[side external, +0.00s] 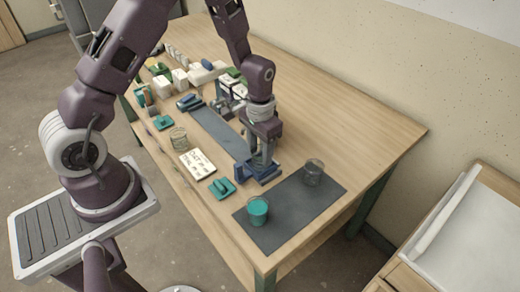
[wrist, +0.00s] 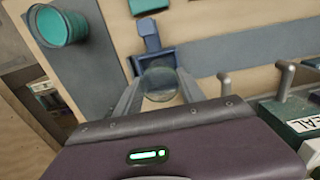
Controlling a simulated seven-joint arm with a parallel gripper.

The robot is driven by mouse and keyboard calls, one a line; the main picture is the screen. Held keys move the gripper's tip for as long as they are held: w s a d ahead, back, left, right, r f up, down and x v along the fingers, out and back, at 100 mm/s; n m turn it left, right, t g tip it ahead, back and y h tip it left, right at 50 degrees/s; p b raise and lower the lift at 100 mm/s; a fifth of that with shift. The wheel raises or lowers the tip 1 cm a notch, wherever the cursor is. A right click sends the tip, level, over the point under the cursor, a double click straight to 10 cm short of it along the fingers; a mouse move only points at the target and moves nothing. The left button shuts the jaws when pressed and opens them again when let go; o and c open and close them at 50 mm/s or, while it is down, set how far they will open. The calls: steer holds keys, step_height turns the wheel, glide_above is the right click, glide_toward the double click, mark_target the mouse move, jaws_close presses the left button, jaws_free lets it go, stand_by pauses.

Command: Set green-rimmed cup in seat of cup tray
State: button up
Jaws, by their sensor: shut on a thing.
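My gripper (side external: 262,157) is shut on a clear cup with a faint greenish tint. In the wrist view the cup (wrist: 160,82) is between the two fingers; its rim colour is too faint to be sure of. The blue cup tray (side external: 258,176) stands at the end of the grey-blue strip, right below my gripper. In the wrist view the tray (wrist: 153,50) shows just beyond the cup and is partly hidden by it. The cup overlaps the tray's seat in the picture; I cannot tell whether it touches the seat bottom.
A dark mat (side external: 280,215) carries a teal-filled cup (side external: 257,210) and a grey cup (side external: 313,172). A clear glass (side external: 178,138), a lettered card (side external: 197,165) and a teal block (side external: 222,188) lie to the left. Bottles and boxes crowd the far end. The table's right back is clear.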

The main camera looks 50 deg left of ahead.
steer(key=shift+f, duration=0.15)
steer(key=o, duration=1.1)
steer(key=shift+c, duration=0.2)
step_height(320, 180, up, 7)
